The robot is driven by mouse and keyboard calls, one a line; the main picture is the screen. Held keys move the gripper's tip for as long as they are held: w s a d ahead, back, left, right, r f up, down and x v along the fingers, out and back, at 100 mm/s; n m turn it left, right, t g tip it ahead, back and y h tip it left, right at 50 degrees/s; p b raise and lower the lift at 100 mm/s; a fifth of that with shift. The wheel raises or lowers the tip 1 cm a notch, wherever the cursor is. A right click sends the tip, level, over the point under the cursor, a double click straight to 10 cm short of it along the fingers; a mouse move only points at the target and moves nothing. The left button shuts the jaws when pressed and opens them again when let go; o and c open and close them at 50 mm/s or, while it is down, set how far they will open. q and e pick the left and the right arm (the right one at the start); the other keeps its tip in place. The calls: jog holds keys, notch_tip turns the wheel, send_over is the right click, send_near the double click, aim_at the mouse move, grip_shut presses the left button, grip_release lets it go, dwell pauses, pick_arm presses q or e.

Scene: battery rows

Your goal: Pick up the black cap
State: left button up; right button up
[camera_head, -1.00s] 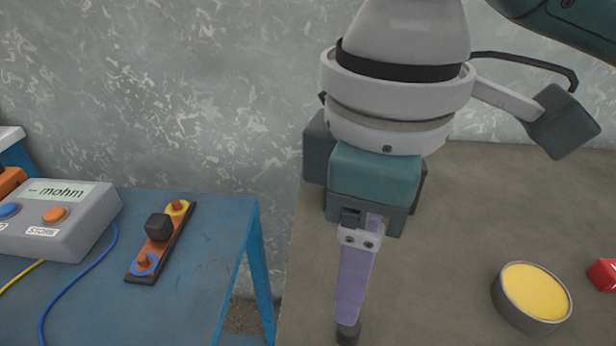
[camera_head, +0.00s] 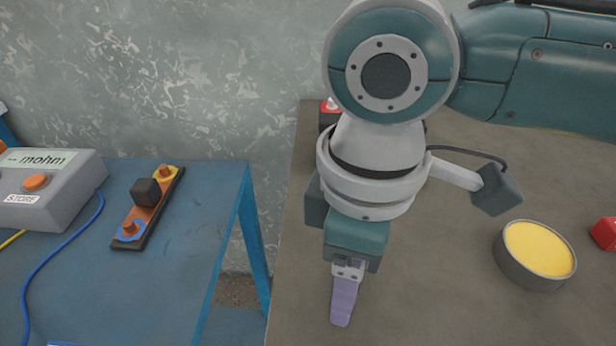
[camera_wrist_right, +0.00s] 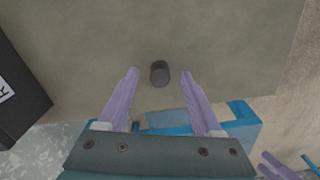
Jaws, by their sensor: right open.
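The black cap (camera_wrist_right: 160,74) is a small dark cylinder on the grey-brown table. In the right wrist view it lies between the tips of my right gripper's two purple fingers, with a gap on each side. My right gripper (camera_head: 341,320) is open and points down at the table in the head view. I cannot see the cap in the head view now. Two purple prongs at the lower right of the right wrist view look like fingers of my left gripper (camera_wrist_right: 274,166); their opening is unclear.
A round tin with yellow contents (camera_head: 540,249) and a red object (camera_head: 605,233) are on the table's right. A dark box (camera_wrist_right: 18,90) shows in the wrist view. The blue table (camera_head: 190,220) at left holds a grey meter (camera_head: 60,195) and a strip with a black cube (camera_head: 145,191).

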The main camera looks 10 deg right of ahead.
jog(key=shift+c, duration=0.3)
grip_shut()
dwell(0.4)
